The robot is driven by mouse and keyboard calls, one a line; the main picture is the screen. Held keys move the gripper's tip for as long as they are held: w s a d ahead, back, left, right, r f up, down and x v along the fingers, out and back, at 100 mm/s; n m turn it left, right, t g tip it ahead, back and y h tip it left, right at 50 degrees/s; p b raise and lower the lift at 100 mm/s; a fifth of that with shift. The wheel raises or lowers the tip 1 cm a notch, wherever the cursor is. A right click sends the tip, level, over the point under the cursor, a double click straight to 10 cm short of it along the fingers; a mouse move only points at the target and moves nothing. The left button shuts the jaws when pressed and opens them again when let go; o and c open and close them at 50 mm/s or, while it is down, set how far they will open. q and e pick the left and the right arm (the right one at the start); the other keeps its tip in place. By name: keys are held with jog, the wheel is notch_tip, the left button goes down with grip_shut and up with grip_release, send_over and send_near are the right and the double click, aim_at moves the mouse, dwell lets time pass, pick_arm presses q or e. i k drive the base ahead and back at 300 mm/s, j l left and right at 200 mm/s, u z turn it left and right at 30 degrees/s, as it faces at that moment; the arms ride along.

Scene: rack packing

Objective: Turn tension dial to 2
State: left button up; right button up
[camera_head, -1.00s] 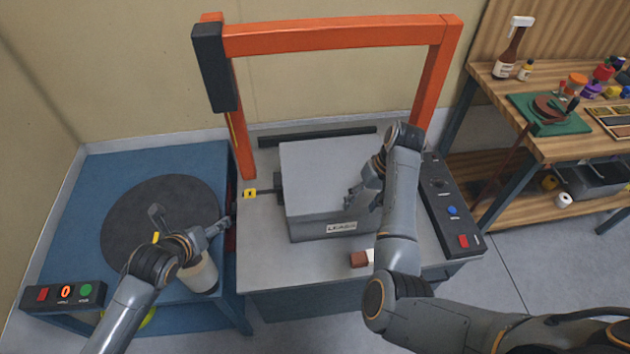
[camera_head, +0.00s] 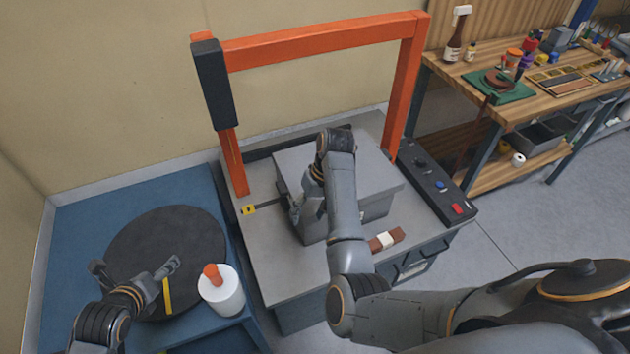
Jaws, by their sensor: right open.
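The black control panel (camera_head: 430,183) lies along the right side of the grey machine table. A dark round knob (camera_head: 421,162), which looks like the tension dial, sits toward its far end; its marks are too small to read. My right gripper (camera_head: 293,212) is open at the left front of the grey box (camera_head: 372,175), left of the panel and well away from the knob. My arm partly hides it and the box. My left gripper (camera_head: 136,266) appears open and empty above the dark turntable (camera_head: 190,235).
An orange arch (camera_head: 330,43) spans the grey table. A brown-and-white item (camera_head: 386,239) lies at the grey table's front. A wooden workbench (camera_head: 530,85) stands at right.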

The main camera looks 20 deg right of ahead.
aim_at(421, 163)
jog(key=j, duration=0.55)
jog(key=l, duration=1.45)
jog(key=i+l, duration=0.1)
jog(key=l, duration=0.35)
jog(key=i+l, duration=0.15)
jog(key=l, duration=0.25)
